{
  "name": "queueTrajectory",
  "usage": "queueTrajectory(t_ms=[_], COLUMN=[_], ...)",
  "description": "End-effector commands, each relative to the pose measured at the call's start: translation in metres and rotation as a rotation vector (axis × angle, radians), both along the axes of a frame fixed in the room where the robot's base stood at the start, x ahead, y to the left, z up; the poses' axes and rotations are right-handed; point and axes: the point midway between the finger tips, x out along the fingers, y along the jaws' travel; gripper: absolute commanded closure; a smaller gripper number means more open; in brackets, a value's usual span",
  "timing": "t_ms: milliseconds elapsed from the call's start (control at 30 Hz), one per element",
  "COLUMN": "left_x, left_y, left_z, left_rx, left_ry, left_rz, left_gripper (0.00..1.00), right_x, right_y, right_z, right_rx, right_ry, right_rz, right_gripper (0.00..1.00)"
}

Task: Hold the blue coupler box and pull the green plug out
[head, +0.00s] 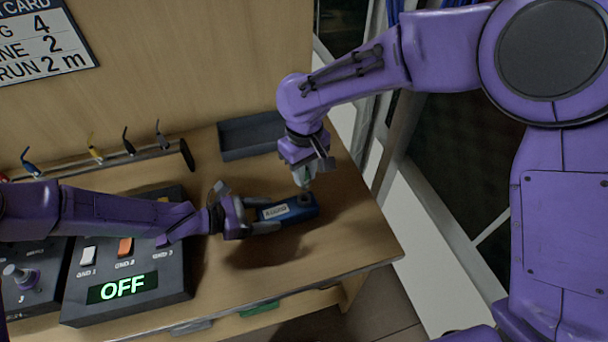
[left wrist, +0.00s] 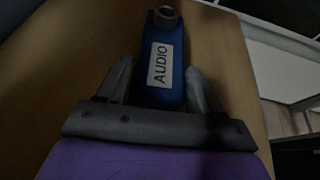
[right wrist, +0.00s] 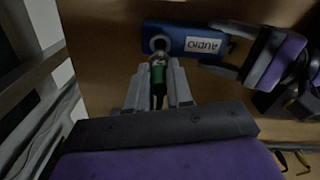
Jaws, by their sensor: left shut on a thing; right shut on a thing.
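The blue coupler box (head: 290,209), with a white AUDIO label, is held just above or on the table; I cannot tell which. It also shows in the left wrist view (left wrist: 160,92) and the right wrist view (right wrist: 186,38). My left gripper (head: 262,217) is shut on its left end. A round socket ring (right wrist: 160,44) is at the box's other end. My right gripper (head: 303,178) is above that end, shut on the green plug (right wrist: 158,76). The plug's tip is close to the ring; I cannot tell whether any of it is inside.
A dark shallow tray (head: 250,136) is behind the box. A control panel (head: 130,262) reading OFF stands at the left, below my left arm. A rack (head: 130,158) with several small coloured cable ends is at the back. The table's front edge is close.

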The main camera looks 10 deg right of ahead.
Motion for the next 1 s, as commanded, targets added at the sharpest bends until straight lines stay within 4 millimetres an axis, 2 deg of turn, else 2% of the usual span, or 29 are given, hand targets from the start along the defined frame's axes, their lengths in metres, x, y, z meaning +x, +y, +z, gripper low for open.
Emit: queueTrajectory(t_ms=[167,200,267,533,633,767,1000], left_x=[0.0,0.0,0.0,0.0,0.0,-0.004,-0.014], left_y=[0.0,0.0,0.0,0.0,0.007,0.031,0.085], left_z=[0.0,0.0,0.001,0.0,0.003,0.014,0.037], left_rx=[-0.001,-0.001,-0.001,-0.001,0.001,-0.002,-0.002], left_ry=[-0.001,-0.001,-0.001,0.0,-0.003,-0.003,-0.004], left_rz=[0.0,0.0,0.0,0.0,0.002,0.004,0.003], left_gripper=[0.75,0.24,0.05,0.04,0.04,0.04,0.04], right_x=[0.0,0.0,0.0,0.0,0.0,0.0,0.0], right_y=[0.0,0.0,0.0,0.0,0.0,0.0,0.0], right_z=[0.001,0.001,0.001,0.0,0.0,0.0,0.0], right_rx=[0.0,0.0,0.0,0.0,0.0,0.0,0.0], right_ry=[0.0,0.0,0.0,0.0,0.0,0.0,0.0], right_rz=[0.0,0.0,0.0,0.0,0.0,0.0,0.0], right_gripper=[1.0,1.0,1.0,1.0,1.0,1.0,1.0])
